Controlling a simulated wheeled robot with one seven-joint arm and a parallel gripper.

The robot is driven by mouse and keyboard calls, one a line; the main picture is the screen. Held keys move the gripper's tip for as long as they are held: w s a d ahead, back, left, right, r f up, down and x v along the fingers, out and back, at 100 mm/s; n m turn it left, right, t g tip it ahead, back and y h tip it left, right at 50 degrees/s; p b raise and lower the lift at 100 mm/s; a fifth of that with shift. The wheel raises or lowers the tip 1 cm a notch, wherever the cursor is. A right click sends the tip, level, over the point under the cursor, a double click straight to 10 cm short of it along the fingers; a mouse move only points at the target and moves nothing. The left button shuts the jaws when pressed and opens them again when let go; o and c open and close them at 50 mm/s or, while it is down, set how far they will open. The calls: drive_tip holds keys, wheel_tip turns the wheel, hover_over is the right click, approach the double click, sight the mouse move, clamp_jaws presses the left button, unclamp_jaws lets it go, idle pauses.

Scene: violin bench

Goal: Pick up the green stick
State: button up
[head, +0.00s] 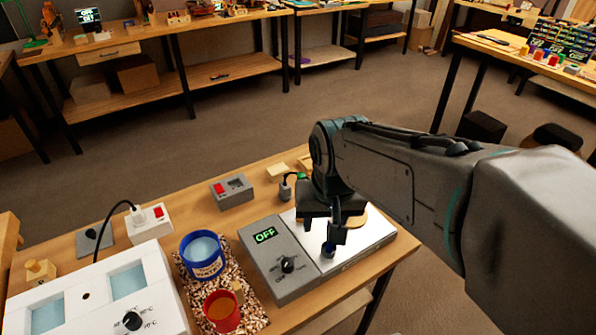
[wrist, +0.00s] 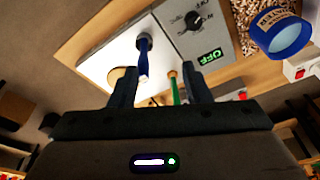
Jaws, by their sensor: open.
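The green stick (wrist: 176,92) shows in the wrist view, thin, with a brownish end. It lies between the two fingers in the picture, closer to the right finger, and its lower part runs out of sight behind my gripper. I cannot tell how far it is from the fingers. My gripper (wrist: 158,66) is open, with nothing clasped. In the head view my gripper (head: 337,232) hangs over the silver plate of the hot plate unit (head: 278,275). I cannot make out the stick there; my arm may hide it.
A blue stick-like thing (wrist: 144,58) stands near the fingers, its dark blue end also in the head view (head: 327,250). A round tan disc (head: 352,219) is on the plate. A blue pot (head: 202,262), a red cup (head: 222,316) and a grey switch box (head: 232,192) stand left.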

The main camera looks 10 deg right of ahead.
drive_tip(key=w+a+r+m+g+h+p, duration=0.1)
drive_tip(key=w+r+m+p, duration=0.25)
drive_tip(key=w, duration=0.35)
drive_tip(key=w+a+r+m+p, duration=0.1)
drive_tip(key=w+r+m+p, duration=0.2)
drive_tip(key=w, duration=0.5)
wheel_tip(320, 180, down, 14)
drive_tip(key=w+d+m, duration=0.1)
drive_tip(key=w+d, duration=0.1)
drive_tip(key=shift+w, duration=0.1)
clamp_jaws()
